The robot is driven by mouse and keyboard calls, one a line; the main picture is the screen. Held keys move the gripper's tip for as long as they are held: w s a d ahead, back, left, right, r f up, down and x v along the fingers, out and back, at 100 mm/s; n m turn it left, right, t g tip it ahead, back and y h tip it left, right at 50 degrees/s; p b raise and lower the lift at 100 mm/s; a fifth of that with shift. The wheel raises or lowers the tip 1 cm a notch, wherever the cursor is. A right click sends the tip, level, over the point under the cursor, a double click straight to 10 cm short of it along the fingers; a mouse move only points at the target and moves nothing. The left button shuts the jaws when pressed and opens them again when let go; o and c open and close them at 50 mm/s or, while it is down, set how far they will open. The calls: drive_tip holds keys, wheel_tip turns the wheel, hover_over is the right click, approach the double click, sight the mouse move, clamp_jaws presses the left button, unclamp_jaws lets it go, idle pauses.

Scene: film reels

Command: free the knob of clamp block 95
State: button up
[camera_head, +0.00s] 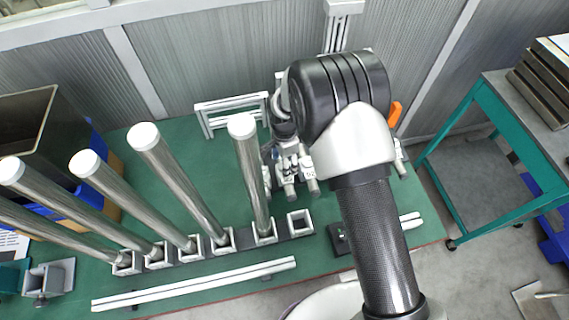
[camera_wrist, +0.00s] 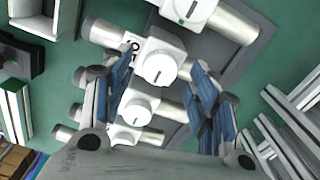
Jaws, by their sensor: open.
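Several white clamp blocks with round knobs and silver cylinders stand in a row in the wrist view. One knob (camera_wrist: 158,68) lies between the fingertips of my gripper (camera_wrist: 162,60), which is open with blue pads either side. A black-and-white number plate (camera_wrist: 131,44) shows beside this block, too small and partly covered to read surely. Two more knobs, a middle one (camera_wrist: 137,111) and a lower one (camera_wrist: 124,138), have dark slot marks. The top block (camera_wrist: 188,10) has a green mark. In the head view the clamp blocks (camera_head: 291,168) are partly hidden behind my arm.
Tall steel posts (camera_head: 180,185) with white tops stand in square sockets on the green table (camera_head: 180,300), left of the blocks. A white frame (camera_head: 232,103) stands behind. An empty socket (camera_head: 300,223) and white rails (camera_head: 195,284) lie in front. A teal cart (camera_head: 490,200) is at right.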

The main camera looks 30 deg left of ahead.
drive_tip(key=shift+f, duration=0.6)
drive_tip(key=shift+c, duration=0.5)
drive_tip(key=c, duration=1)
